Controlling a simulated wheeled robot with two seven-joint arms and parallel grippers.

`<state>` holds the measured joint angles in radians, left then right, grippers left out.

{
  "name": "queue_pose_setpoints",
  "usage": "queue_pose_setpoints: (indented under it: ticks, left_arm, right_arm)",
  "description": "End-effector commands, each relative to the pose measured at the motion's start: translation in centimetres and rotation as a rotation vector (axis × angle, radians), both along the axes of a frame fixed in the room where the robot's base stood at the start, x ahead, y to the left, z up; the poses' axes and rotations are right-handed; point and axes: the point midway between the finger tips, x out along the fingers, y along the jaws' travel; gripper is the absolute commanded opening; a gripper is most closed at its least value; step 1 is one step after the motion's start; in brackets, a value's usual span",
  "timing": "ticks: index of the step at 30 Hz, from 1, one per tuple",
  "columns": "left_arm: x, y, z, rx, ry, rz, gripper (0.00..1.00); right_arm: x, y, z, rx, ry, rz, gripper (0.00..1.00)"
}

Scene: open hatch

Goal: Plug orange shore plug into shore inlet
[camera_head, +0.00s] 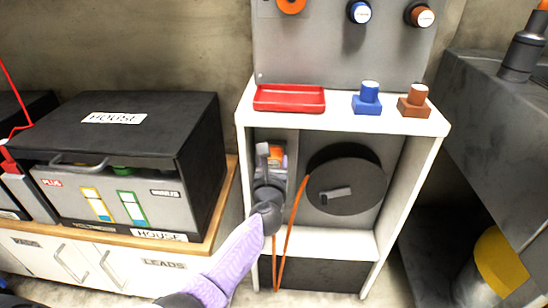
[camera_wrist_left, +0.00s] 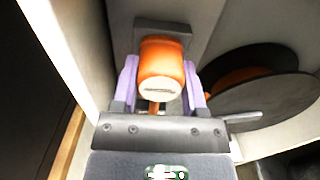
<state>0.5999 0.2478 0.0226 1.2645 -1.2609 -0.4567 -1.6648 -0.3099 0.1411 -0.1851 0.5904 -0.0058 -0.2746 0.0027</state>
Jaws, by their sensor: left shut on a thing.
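The orange shore plug (camera_wrist_left: 161,72) is between the purple fingers of my left gripper (camera_wrist_left: 158,88), which is shut on it. In the head view, the plug (camera_head: 277,152) shows as a small orange patch at my left gripper (camera_head: 271,162), inside the white cabinet's left part. A grey plate (camera_wrist_left: 150,32), apparently the shore inlet, is directly behind the plug in the left wrist view. The plug covers its middle, so I cannot tell whether they touch. An orange cable (camera_head: 295,205) hangs in a loop below. My right gripper is not in view.
A dark round reel (camera_head: 347,193) stands close to the right of my left gripper inside the white cabinet (camera_head: 435,125). A red tray (camera_head: 289,99) and blue (camera_head: 367,103) and brown (camera_head: 414,106) plugs sit on top. A black battery box (camera_head: 190,130) is at left.

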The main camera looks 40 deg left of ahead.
Motion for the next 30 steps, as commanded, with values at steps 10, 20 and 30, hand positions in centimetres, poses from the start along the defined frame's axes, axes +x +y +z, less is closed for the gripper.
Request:
queue_pose_setpoints:
  ticks: [10,20,30]
  left_arm:
    - [0.0,0.0,0.0,-0.001,0.001,0.0,0.0]
    - [-0.6,-0.4,0.1,-0.001,-0.001,0.0,0.0]
    - [-1.1,-0.7,0.0,0.0,0.0,0.0,0.0]
  right_arm:
    - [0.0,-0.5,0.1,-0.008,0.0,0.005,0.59]
    - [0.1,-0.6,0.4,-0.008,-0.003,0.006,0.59]
    - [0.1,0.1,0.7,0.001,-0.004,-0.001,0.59]
